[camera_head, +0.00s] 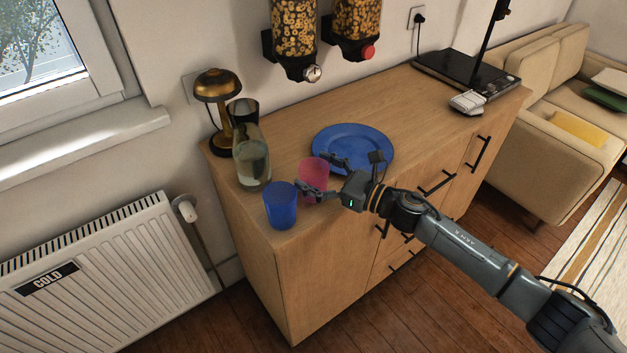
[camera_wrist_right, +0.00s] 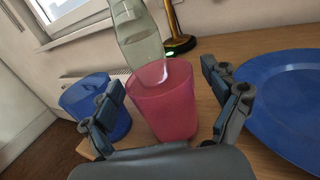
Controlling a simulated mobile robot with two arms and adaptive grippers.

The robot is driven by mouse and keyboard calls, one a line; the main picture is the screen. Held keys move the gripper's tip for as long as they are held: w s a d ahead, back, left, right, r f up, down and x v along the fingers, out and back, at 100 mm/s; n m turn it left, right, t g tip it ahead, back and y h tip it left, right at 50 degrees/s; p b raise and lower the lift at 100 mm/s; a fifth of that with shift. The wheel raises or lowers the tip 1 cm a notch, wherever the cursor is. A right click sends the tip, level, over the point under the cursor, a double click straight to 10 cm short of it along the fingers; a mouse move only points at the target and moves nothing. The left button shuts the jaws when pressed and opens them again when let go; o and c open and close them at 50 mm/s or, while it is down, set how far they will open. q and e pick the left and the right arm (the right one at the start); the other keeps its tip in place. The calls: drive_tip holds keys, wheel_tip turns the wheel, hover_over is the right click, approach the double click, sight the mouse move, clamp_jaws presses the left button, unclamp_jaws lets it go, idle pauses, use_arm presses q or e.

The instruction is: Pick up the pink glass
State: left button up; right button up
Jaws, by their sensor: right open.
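The pink glass (camera_head: 313,180) stands upright on the wooden sideboard in the head view, between the blue glass and the blue plate. My right gripper (camera_head: 319,174) is open, with one finger on each side of the pink glass. In the right wrist view the pink glass (camera_wrist_right: 163,103) sits between the two spread fingers of the right gripper (camera_wrist_right: 170,100); I cannot tell whether either finger touches it. The gripper partly hides the glass in the head view. My left gripper is not in view.
A blue glass (camera_head: 280,206) stands close to the left, near the sideboard's (camera_head: 401,104) front corner. A glass bottle (camera_head: 251,163) and a brass lamp (camera_head: 213,88) stand behind. A blue plate (camera_head: 375,140) lies to the right. Cereal dispensers (camera_head: 294,38) hang above.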

drive_tip(key=shift+w+a, duration=0.1)
drive_tip(key=shift+a, duration=0.05)
drive_tip(key=c, duration=1.4)
